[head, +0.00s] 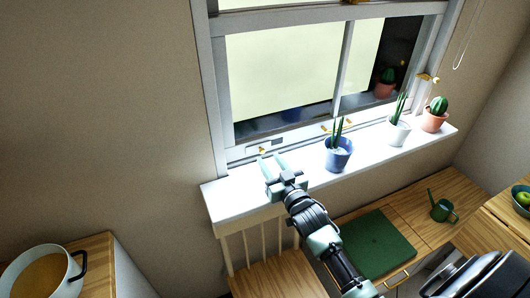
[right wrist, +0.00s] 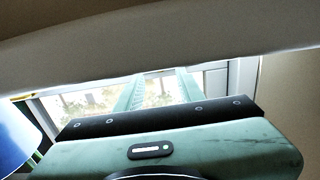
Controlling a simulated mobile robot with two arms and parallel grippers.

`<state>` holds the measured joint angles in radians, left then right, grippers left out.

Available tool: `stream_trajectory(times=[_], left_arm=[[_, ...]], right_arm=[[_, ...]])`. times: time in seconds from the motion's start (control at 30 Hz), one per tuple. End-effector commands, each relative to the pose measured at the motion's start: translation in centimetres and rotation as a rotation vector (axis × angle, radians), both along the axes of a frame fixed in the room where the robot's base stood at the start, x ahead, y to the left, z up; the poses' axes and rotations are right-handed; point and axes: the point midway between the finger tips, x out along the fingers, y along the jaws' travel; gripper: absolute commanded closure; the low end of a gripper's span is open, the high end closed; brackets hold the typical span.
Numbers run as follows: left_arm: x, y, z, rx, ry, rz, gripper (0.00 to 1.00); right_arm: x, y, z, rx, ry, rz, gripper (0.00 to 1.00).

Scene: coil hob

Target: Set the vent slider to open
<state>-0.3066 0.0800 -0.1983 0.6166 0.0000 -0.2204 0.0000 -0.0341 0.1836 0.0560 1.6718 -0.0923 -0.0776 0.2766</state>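The window (head: 290,80) has a pale frame. A white plate with a small dark part, which looks like the vent slider (head: 262,147), sits on its lower rail at the left. A brass-coloured piece is beside it. My right gripper (head: 271,160) is open and empty, its two fingers pointing at the rail just below the slider. Contact cannot be told. The right wrist view shows the spread fingers (right wrist: 158,85) against the bright window (right wrist: 75,101); I cannot make out the slider there. My left gripper is not in view.
On the white sill (head: 235,195), a blue pot (head: 338,160) stands right of my gripper, with a white pot (head: 398,133) and terracotta pot (head: 434,122) farther right. Below are a wooden chair (head: 265,280), green mat (head: 370,245) and watering can (head: 442,208). The sill's left end is clear.

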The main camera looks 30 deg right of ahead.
Motion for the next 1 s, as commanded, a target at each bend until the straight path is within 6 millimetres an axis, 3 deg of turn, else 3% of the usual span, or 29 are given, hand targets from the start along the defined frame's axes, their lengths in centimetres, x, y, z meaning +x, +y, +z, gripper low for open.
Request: stream_trajectory(times=[0.1, 0.23, 0.47, 0.6, 0.73, 1.0], left_arm=[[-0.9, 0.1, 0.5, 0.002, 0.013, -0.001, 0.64], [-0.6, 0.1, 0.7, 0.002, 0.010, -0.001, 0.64], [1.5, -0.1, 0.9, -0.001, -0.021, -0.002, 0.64], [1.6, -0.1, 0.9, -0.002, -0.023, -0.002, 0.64], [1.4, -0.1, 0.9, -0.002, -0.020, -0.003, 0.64], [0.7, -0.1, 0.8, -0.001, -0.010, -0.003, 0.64]], right_arm=[[1.9, -0.1, 0.2, 0.000, 0.000, 0.000, 0.62], [3.0, -0.1, 0.1, 0.001, 0.000, 0.001, 0.62], [3.6, -0.1, 0.0, 0.001, 0.001, 0.001, 0.62], [3.6, -0.2, 0.0, 0.001, 0.001, 0.001, 0.62], [3.5, -0.2, 0.0, 0.001, 0.001, 0.001, 0.98], [3.5, -0.2, 0.0, 0.001, 0.001, 0.001, 1.00]])
